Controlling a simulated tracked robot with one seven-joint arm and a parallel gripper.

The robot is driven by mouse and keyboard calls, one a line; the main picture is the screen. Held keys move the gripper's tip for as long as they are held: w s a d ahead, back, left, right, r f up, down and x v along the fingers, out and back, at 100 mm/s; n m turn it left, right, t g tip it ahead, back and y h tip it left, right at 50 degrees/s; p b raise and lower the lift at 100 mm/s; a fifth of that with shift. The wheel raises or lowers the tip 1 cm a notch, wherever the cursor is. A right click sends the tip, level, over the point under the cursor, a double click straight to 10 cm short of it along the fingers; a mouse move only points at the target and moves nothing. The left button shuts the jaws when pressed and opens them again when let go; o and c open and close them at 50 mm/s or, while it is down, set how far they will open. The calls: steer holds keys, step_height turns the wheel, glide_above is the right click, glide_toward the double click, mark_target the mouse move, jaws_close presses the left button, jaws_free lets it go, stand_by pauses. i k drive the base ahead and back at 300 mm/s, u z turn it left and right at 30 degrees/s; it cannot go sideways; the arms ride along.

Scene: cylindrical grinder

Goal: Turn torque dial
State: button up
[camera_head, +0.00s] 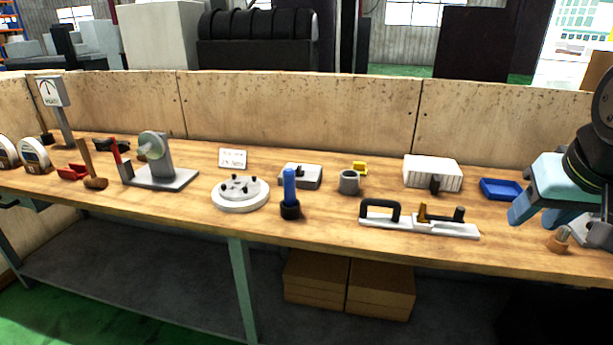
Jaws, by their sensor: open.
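A white box gauge (49,92) with a needle stands on a post farther left. My gripper (545,215) is at the far right, above the right part of the bench, open and far from the dial. Its fingertips are hard to make out. Nothing is seen between them.
A wooden back panel closes the bench's rear.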

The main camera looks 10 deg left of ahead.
mark_target(299, 171)
steer(key=u, duration=1.65)
steer(key=k, duration=0.35)
steer(key=u, duration=0.05)
steer(key=i, duration=1.5)
steer(key=z, duration=0.55)
